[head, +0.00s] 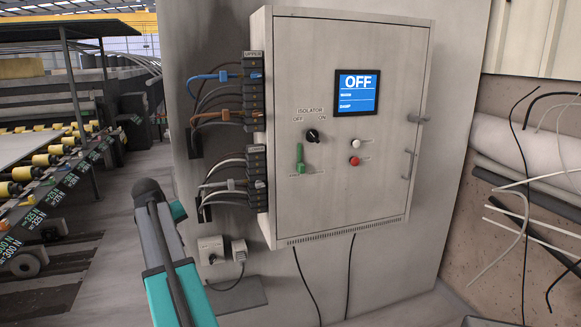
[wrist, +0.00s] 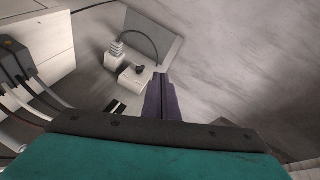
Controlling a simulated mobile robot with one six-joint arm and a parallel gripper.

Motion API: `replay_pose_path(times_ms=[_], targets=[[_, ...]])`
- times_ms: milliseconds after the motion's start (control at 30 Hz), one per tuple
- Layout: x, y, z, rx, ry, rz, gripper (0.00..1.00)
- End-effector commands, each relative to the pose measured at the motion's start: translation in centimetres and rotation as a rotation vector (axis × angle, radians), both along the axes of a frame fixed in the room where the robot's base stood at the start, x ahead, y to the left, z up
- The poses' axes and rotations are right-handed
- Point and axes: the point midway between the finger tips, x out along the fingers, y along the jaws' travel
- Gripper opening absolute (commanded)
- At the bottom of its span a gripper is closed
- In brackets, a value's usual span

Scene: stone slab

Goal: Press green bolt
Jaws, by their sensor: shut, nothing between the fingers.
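The green bolt (head: 300,157) is an upright green bar on the front of the grey cabinet (head: 385,190), below the black isolator knob (head: 312,136). Its lower end is by a small label. My gripper (wrist: 160,98) shows in the wrist view as two dark fingers pressed together, with nothing between them. It points down toward the floor and the socket boxes. In the head view my arm is at the lower left, left of the cabinet and clear of the bolt. The fingertips cannot be made out there. The bolt is not in the wrist view.
A blue screen (head: 357,93) reads OFF. A white button (head: 356,143) and a red button (head: 355,160) sit right of the bolt. Cable connectors (head: 255,90) line the cabinet's left side. A socket box (head: 211,249) is low on the wall. Loose cables hang at right.

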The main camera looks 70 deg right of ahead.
Motion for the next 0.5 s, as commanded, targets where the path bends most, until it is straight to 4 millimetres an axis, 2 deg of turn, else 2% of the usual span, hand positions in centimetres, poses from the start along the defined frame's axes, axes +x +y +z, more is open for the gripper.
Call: replay_pose_path(times_ms=[33,200,400,500], targets=[[-1.2,-2.5,2.3,-0.019,-0.005,-0.034,0.0],[-6.2,-8.7,9.0,-0.075,-0.01,-0.133,0.0],[-13.3,-14.6,17.2,-0.139,-0.012,-0.253,0.0],[-17.0,-16.9,21.0,-0.169,-0.009,-0.312,0.0]])
